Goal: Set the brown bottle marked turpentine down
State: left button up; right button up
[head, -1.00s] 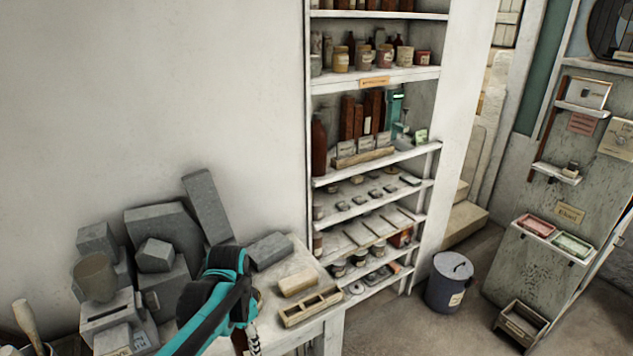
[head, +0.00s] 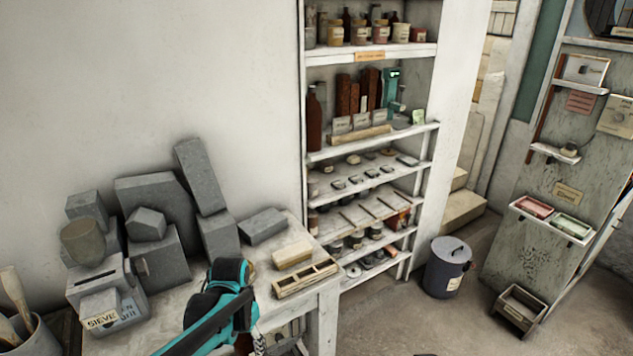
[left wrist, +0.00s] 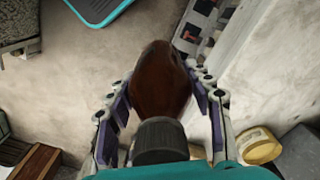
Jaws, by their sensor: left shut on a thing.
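The brown bottle (left wrist: 160,80) fills the middle of the left wrist view, with its dark cap (left wrist: 160,141) toward me. My left gripper (left wrist: 160,95) is shut on it, one finger along each side. No label shows on the side I see. In the head view my left arm reaches down in front of the white table, and its gripper is mostly cut off at the bottom edge. The floor (left wrist: 85,75) shows beyond the bottle in the left wrist view. My right gripper is in neither view.
The white table holds grey blocks (head: 155,200), a pale block (head: 292,254) and a wooden compartment tray (head: 305,279). A shelf unit (head: 370,145) with bottles and jars stands behind. A grey lidded bin (head: 447,267) and a wooden box (head: 520,309) stand on the floor.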

pick_arm(q)
notch_tip(320, 180, down, 17)
jog(key=n+b, duration=0.4)
jog(key=b, duration=0.5)
jog(key=shift+a+n, duration=0.3)
jog(key=shift+n, duration=0.1)
jog(key=shift+r, duration=0.1)
